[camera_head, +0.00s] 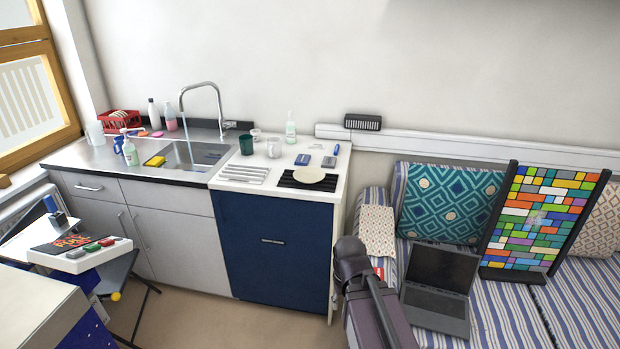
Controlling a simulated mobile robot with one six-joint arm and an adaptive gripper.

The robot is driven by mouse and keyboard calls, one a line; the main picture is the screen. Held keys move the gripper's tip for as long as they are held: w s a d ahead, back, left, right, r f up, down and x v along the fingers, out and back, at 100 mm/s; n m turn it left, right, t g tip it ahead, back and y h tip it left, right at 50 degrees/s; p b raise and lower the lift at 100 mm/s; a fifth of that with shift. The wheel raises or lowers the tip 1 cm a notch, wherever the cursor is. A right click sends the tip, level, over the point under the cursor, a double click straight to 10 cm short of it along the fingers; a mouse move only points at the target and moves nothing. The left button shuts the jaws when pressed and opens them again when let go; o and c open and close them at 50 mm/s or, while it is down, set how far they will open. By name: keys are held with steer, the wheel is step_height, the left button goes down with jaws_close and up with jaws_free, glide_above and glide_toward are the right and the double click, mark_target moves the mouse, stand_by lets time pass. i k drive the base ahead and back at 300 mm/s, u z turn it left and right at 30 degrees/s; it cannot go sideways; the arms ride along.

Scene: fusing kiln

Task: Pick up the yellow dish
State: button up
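A pale, cream-yellow round dish (309,174) lies on a black ribbed mat (290,184) near the front of the white counter (325,160), above the blue cabinet. Nothing covers the dish from this view. My arm rises from the bottom of the picture, right of the blue cabinet and below the counter. My gripper cannot be made out, so its opening and its place relative to the dish do not show.
Beside the dish are a dark green cup (246,145), a clear glass (273,148), a blue item (302,160) and a white ribbed rack (244,174). A sink (195,155) lies left. A laptop (438,285) and colourful panel (540,220) stand on the striped seat.

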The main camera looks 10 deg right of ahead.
mark_target(306, 174)
steer(key=u, duration=0.05)
steer(key=i, duration=1)
steer(key=z, duration=0.05)
